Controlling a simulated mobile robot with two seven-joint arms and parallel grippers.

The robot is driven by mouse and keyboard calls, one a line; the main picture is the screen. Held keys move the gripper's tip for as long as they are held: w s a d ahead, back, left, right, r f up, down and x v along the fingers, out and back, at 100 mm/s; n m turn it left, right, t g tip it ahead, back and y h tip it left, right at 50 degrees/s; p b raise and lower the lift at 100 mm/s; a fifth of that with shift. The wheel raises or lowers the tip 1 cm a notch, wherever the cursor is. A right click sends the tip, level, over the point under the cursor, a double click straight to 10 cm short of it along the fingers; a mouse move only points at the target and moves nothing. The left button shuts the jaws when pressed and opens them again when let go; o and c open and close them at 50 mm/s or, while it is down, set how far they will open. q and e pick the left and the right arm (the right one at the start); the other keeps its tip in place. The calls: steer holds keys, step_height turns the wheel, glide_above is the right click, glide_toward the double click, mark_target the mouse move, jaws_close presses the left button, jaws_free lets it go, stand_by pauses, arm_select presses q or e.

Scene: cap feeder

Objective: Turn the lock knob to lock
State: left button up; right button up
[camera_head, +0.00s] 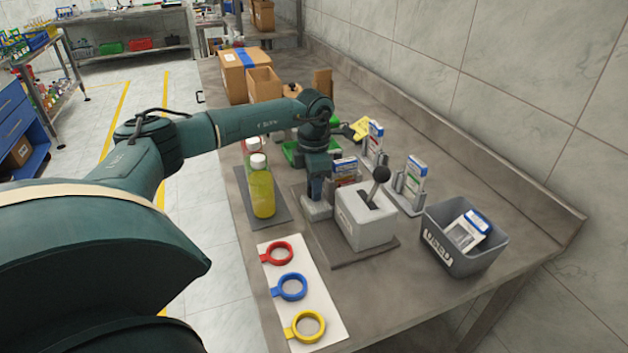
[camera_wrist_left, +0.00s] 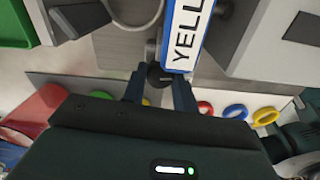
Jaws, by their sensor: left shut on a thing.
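The grey feeder box (camera_head: 364,222) with a black-knobbed lever (camera_head: 379,176) on top stands on a dark base plate. My left gripper (camera_head: 318,188) points down at the left side of the feeder, over a small light grey block (camera_head: 316,209). In the left wrist view, a dark round knob (camera_wrist_left: 157,74) sits between the two fingertips, and my left gripper (camera_wrist_left: 158,88) is shut on it. A label reading "YELL" (camera_wrist_left: 187,38) is just beyond it. In the head view the knob is hidden by the gripper. My right gripper is not in view.
Red (camera_head: 279,253), blue (camera_head: 292,286) and yellow (camera_head: 308,326) rings lie on a white mat in front. A grey "USED" bin (camera_head: 462,256) stands right. Cartons in holders (camera_head: 412,182) stand behind.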

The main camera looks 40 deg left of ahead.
arm_select(q)
steer(key=shift+r+n, duration=0.1)
steer(key=shift+n, duration=0.7)
steer(key=shift+n+p, duration=0.5)
steer(key=shift+n, duration=0.8)
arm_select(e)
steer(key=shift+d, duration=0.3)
arm_select(q)
steer(key=o, duration=1)
steer(key=shift+c, duration=0.2)
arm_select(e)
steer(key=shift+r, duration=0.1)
arm_select(q)
step_height(320, 180, up, 13)
steer(key=shift+b, duration=0.4)
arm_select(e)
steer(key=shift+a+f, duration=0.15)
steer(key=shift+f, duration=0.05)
